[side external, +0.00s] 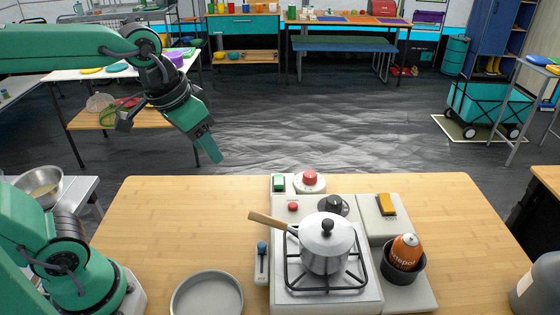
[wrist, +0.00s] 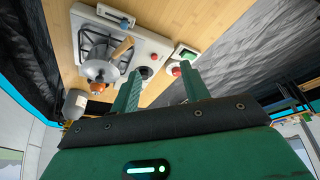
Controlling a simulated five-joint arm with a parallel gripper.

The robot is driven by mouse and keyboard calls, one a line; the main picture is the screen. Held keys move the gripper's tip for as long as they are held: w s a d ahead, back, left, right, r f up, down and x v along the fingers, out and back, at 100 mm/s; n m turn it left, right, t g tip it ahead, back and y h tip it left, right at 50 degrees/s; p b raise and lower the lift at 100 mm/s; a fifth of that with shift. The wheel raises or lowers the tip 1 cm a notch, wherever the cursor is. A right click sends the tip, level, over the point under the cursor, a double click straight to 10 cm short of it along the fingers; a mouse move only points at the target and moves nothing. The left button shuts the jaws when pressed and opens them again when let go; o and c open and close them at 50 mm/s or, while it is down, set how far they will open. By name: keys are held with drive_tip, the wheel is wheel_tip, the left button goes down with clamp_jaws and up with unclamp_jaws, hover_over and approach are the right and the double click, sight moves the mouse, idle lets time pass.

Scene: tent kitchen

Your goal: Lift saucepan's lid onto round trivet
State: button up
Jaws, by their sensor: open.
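A shiny metal saucepan (side external: 326,262) with a wooden handle stands upright on a black burner grate (side external: 290,276). Its domed metal lid (side external: 312,236) with a black knob sits on top. The saucepan also shows in the wrist view (wrist: 100,70). A shallow grey round piece with a raised rim (side external: 207,297) lies at the front left of the table; it may be the trivet, but I cannot tell. My gripper (side external: 214,154) is raised beyond the table's back left edge, away from the saucepan. In the wrist view my gripper (wrist: 162,88) is open, with nothing between the fingers.
An orange object (side external: 405,247) sits in a dark cup at the right. The table's left half (side external: 180,220) is mostly clear.

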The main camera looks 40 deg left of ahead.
drive_tip(key=w+d+m+g, duration=0.1)
drive_tip(key=w+d+g, duration=0.1)
drive_tip(key=w+d, duration=0.6)
drive_tip(key=m+g, duration=0.2)
hover_over(327, 222)
drive_tip(key=shift+y, duration=0.3)
wheel_tip(327, 222, down, 4)
drive_tip(key=shift+d+f, duration=0.1)
drive_tip(key=shift+f, duration=1.25)
drive_tip(key=shift+f, duration=0.1)
drive_tip(key=shift+f, duration=2.5)
drive_tip(key=shift+c, duration=0.5)
clamp_jaws()
